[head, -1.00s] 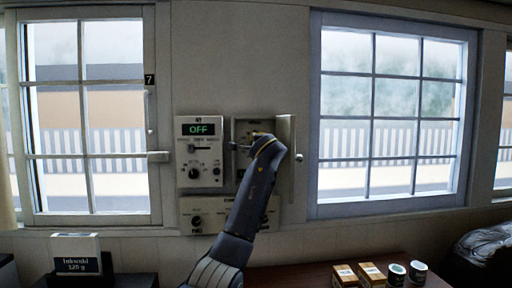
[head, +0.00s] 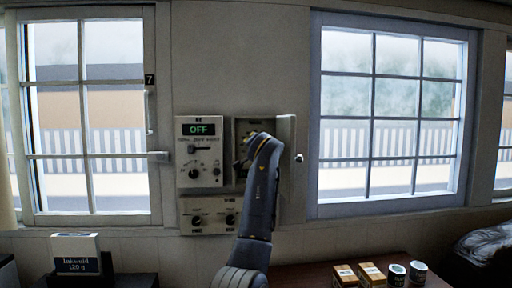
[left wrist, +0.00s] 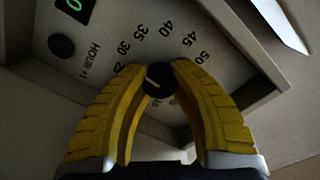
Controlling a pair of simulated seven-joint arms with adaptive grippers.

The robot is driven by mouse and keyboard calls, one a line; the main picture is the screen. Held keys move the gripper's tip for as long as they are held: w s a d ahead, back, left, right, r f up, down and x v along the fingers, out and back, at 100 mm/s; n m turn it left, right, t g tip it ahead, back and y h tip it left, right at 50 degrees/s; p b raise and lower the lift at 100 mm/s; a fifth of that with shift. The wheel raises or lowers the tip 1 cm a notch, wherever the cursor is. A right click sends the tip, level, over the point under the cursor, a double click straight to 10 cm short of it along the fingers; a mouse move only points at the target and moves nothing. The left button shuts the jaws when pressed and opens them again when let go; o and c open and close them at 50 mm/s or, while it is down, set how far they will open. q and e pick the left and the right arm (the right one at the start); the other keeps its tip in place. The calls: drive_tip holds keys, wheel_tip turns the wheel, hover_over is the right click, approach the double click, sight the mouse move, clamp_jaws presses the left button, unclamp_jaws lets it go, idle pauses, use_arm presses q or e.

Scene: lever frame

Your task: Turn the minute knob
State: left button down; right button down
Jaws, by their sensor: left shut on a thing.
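The minute knob (left wrist: 158,80) is a small black knob with a pale pointer line. It sits on a grey dial panel (left wrist: 130,22) printed with numbers from 25 to 50. My left gripper (left wrist: 147,80) has its yellow fingers shut on the knob, one on each side. In the head view my left gripper (head: 243,160) reaches into an open wall box (head: 241,124), and my arm hides much of the panel inside. My right gripper is not in view.
A black button (left wrist: 61,45) marked HOUR +1 is beside the dial. The box's open door (head: 287,160) stands right of my arm. A control unit (head: 200,155) reading OFF is on its left, a lower knob panel (head: 198,218) below. Boxes and cans stand on the table (head: 310,275).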

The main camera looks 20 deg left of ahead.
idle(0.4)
use_arm(q)
drive_tip(key=c, duration=1)
unclamp_jaws()
drive_tip(key=shift+o, duration=0.2)
drive_tip(key=shift+s, duration=0.1)
drive_tip(key=v, duration=1.1)
drive_tip(key=shift+s+d, duration=0.25)
drive_tip(key=shift+s, duration=0.1)
